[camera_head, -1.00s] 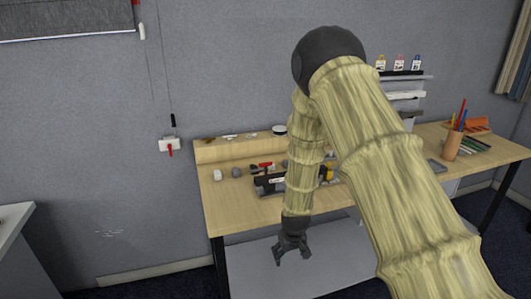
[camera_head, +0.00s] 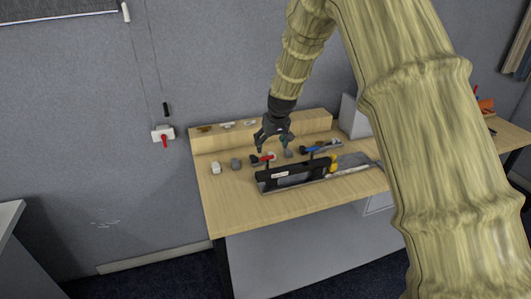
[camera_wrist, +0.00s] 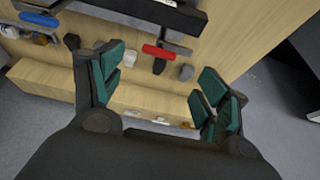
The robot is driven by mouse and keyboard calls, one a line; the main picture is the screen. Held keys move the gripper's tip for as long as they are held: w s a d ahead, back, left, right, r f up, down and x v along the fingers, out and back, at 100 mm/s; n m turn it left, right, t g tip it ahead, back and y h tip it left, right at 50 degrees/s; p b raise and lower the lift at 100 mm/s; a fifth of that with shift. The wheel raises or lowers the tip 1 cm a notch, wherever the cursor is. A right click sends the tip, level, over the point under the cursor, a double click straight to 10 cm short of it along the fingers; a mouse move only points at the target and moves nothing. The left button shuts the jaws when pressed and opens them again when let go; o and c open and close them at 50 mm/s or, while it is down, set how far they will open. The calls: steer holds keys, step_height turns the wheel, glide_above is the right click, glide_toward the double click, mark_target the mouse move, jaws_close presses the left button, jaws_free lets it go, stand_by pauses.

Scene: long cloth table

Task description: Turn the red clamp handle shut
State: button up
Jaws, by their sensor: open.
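The red clamp handle (camera_head: 262,158) lies on the wooden worktable (camera_head: 232,200), close to the black clamp body (camera_head: 292,174). In the wrist view the red handle (camera_wrist: 165,53) is a short red bar on a dark grey stem, ahead of the space between my fingers. My gripper (camera_head: 273,146) is above the back part of the table, just over and behind the handle. Its teal-padded fingers are spread wide in the wrist view (camera_wrist: 158,76) with nothing between them. I cannot tell the exact gap between the fingertips and the handle.
A raised wooden ledge (camera_head: 215,141) runs along the back. The table's front left is clear. A red-levered box (camera_head: 163,134) hangs on the wall.

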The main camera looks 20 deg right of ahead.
mark_target(267, 157)
steer(key=x, duration=0.2)
steer(key=p+x, duration=0.1)
steer(key=x, duration=0.2)
steer(key=p+x, duration=0.1)
steer(key=x, duration=0.1)
steer(key=shift+w+f, duration=0.1)
steer(key=shift+w, duration=0.35)
steer(key=shift+s+f, duration=0.1)
steer(key=shift+s, duration=0.3)
steer(key=shift+w+f, duration=0.55)
steer(key=shift+f, duration=0.05)
steer(key=shift+s+r, duration=0.25)
steer(key=c, duration=1)
